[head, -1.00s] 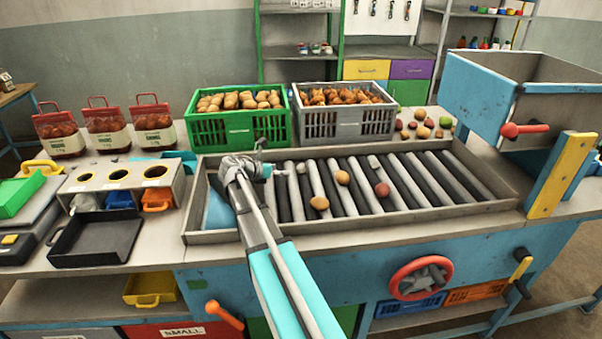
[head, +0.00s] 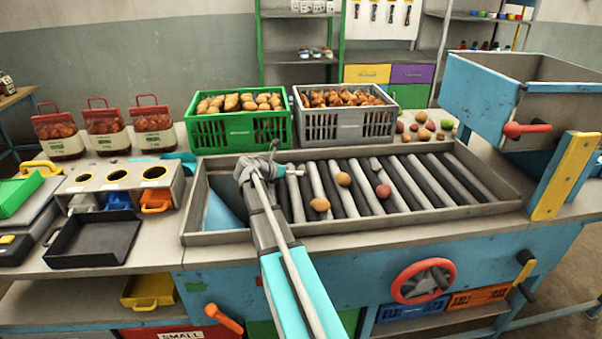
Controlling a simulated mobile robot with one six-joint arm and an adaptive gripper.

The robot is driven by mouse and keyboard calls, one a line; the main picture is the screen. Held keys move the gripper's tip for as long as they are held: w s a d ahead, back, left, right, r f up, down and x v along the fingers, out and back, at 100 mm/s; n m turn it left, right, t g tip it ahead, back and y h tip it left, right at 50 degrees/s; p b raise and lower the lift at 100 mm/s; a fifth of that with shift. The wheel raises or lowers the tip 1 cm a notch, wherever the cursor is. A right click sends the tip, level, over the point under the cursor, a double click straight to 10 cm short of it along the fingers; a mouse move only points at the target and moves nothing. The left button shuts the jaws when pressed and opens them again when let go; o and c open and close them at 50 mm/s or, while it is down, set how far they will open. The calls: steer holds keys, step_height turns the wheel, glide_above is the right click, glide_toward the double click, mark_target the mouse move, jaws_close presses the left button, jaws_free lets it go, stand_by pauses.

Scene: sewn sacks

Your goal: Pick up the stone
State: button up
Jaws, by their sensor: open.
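My arm reaches over the roller table (head: 215,237), and my gripper (head: 291,170) is above its back left part. The gripper is small in the picture; its jaws are open. A small grey lump that looks like a stone (head: 375,163) lies at the far end of the rollers, to the right of my gripper and apart from it. Another small pale lump (head: 300,169) shows right beside the gripper's tip; I cannot tell whether they touch. Three round potato-like or reddish items (head: 343,179) lie on the rollers further right.
A green crate of potatoes (head: 240,131) and a grey crate (head: 345,124) stand behind the rollers. A sorting box with holes (head: 120,176) and a black tray (head: 92,241) are at left. A blue hopper (head: 480,95) stands at right. The right rollers are clear.

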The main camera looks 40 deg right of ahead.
mark_target(300, 169)
steer(key=shift+b+x, duration=0.5)
steer(key=shift+x, duration=1.25)
steer(key=shift+r, duration=0.1)
steer(key=c, duration=1.3)
steer(key=shift+o, duration=0.2)
steer(key=shift+r, duration=0.15)
step_height(300, 169, up, 2)
steer(key=shift+r+p, duration=0.1)
steer(key=shift+p, duration=1.15)
steer(key=s+a+r+p, duration=0.1)
steer(key=s+r+p, duration=0.3)
steer(key=r+p, duration=0.2)
steer(key=shift+s+r+p, duration=0.3)
steer(key=shift+s+p, duration=0.05)
steer(key=shift+p, duration=0.05)
steer(key=s+r+p, duration=0.1)
steer(key=s, duration=0.2)
steer(key=s+a+r+p, duration=0.1)
steer(key=s, duration=0.2)
steer(key=s+a+r+p, duration=0.1)
steer(key=s+r, duration=0.1)
steer(key=s, duration=0.1)
steer(key=shift+p, duration=0.4)
